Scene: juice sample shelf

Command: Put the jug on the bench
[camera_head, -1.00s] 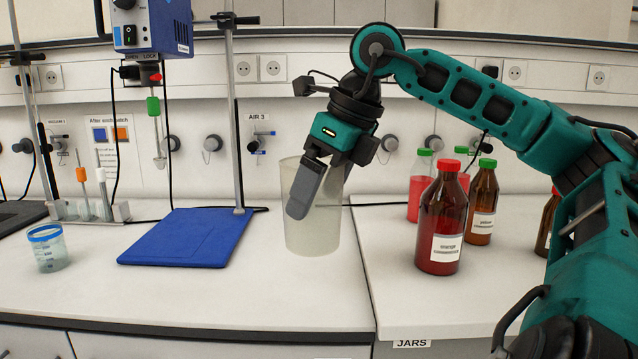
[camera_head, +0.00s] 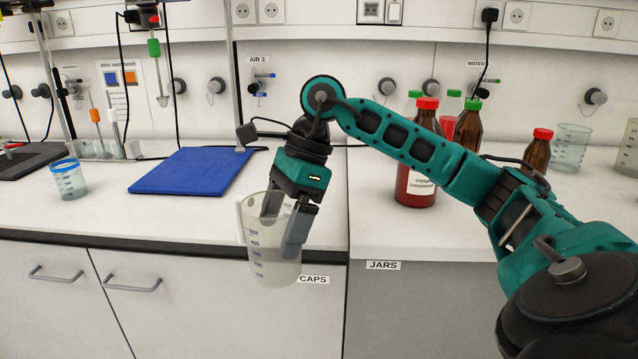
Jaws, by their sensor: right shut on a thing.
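The jug (camera_head: 262,262) is a clear, translucent measuring jug with graduation marks and a handle on its left. My right gripper (camera_head: 282,222) reaches down over its rim and is shut on its wall, one finger inside and one outside. The jug is close to upright. In the picture its lower part overlaps the bench's front edge and the cabinet front, with its base below the worktop's edge line. The white bench (camera_head: 100,215) has free top behind and left of the jug. My left gripper is not in view.
A blue board (camera_head: 190,171) and a blue-rimmed beaker (camera_head: 68,180) sit on the bench at left. A red-capped bottle (camera_head: 415,190), other bottles and clear beakers stand on the right-hand worktop. Stands and wall taps line the back.

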